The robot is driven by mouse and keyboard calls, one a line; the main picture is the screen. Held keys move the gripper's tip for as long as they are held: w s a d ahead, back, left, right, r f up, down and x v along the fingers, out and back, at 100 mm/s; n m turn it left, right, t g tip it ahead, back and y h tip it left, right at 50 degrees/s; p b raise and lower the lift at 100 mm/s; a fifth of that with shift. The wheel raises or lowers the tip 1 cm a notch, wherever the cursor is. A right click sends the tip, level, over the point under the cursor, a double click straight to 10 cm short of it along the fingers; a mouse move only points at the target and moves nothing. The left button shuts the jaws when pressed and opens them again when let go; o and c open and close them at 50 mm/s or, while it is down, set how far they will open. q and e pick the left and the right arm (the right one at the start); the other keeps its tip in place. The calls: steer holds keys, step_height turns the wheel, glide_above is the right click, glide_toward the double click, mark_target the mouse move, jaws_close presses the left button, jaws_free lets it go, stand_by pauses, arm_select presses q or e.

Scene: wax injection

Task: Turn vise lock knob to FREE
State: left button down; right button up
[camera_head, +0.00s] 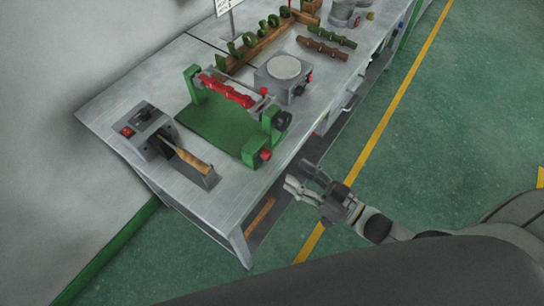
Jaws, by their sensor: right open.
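A green vise (215,128) with a red clamped part (228,92) across its top stands on the near end of the metal workbench. At its right end are a black round knob (283,120) and, lower down, a small red knob (265,155). I cannot tell which one is the lock knob, and no FREE marking is readable. My right gripper (298,177) is open and empty, beyond the bench's right edge, to the right of and below the red knob and apart from it. My left gripper is not in view.
The workbench (222,197) carries a grey device (150,130) with a wooden piece on the left. A box with a round pale plate (284,67) stands behind the vise. Brown and green parts lie farther back. The green floor on the right is clear.

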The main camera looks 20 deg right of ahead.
mark_target(270, 157)
steer(key=p+x, duration=0.1)
steer(key=x, duration=0.8)
steer(key=shift+f+p, duration=0.1)
steer(key=shift+p, duration=0.2)
jaws_close()
